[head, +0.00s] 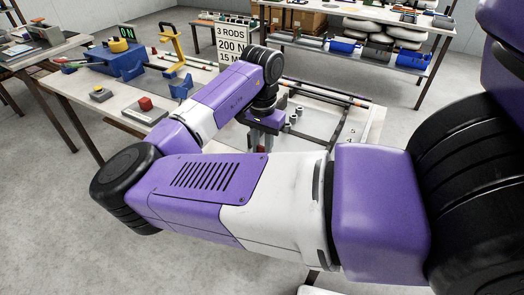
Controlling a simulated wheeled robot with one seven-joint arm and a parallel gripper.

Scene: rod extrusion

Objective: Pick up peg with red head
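My purple and white arm reaches across the middle of the head view, and my gripper (262,138) points down over the right part of the workbench. A small touch of red shows beside the gripper, too small to identify. Several small grey cylinders (291,119) stand just right of the gripper.
A rod (330,95) lies at the back right. A shelf (360,50) stands behind.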

